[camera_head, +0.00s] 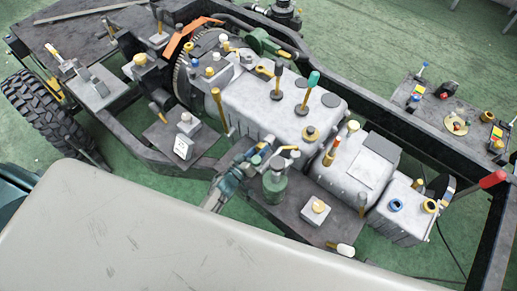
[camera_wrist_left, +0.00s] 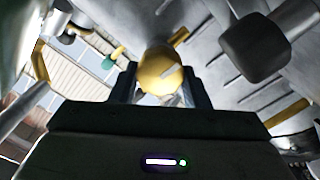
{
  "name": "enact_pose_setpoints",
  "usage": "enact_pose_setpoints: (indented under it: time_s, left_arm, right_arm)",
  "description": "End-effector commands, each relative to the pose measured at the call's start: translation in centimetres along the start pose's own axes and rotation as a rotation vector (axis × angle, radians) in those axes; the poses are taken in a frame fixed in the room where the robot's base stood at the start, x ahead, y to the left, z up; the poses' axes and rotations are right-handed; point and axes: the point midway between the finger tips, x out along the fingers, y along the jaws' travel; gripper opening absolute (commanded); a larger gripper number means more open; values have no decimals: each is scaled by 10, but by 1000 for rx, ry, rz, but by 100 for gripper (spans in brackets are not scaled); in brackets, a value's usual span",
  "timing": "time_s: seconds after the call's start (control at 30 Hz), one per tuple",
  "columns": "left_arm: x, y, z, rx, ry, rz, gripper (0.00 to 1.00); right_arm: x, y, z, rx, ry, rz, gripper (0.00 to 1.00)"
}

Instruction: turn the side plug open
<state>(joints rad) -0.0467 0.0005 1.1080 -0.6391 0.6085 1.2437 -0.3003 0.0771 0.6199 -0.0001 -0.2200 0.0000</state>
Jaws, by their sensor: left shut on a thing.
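A round yellow plug (camera_wrist_left: 160,72) with a pale slot or bar on its face sits between the two dark fingers of my left gripper in the left wrist view. My left gripper (camera_wrist_left: 161,84) is shut on it. In the head view my left gripper (camera_head: 263,150) is at the near side of the large grey ribbed housing (camera_head: 258,105), and its fingers largely hide the plug. How far the plug is turned cannot be told. My right gripper is not in view.
A green bottle-like part (camera_head: 275,183) stands close to the right of my left gripper on a dark plate. A tall yellow lever (camera_head: 219,108) rises just left of it. A grey tank (camera_head: 352,170) lies to the right. A pale panel (camera_head: 150,230) fills the foreground.

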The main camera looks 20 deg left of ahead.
Motion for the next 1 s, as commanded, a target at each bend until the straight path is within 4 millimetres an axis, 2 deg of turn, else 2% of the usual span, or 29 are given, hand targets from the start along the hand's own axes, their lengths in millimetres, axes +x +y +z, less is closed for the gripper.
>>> enact_pose_setpoints:
  time_s: [0.37, 0.4, 0.5, 0.83, 1.0]
  left_arm:
    - [0, 0, 0, -3, 0, 1, 19]
    - [0, 0, 0, -3, 0, 1, 48]
    - [0, 0, 0, -3, 0, 0, 64]
    - [-3, -1, 1, -2, 0, 0, 64]
    - [-26, -2, 3, -3, -2, -2, 64]
  right_arm:
    - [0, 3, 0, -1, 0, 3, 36]
    - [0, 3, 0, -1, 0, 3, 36]
    - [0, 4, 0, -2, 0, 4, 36]
    - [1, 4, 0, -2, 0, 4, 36]
    - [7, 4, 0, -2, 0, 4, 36]
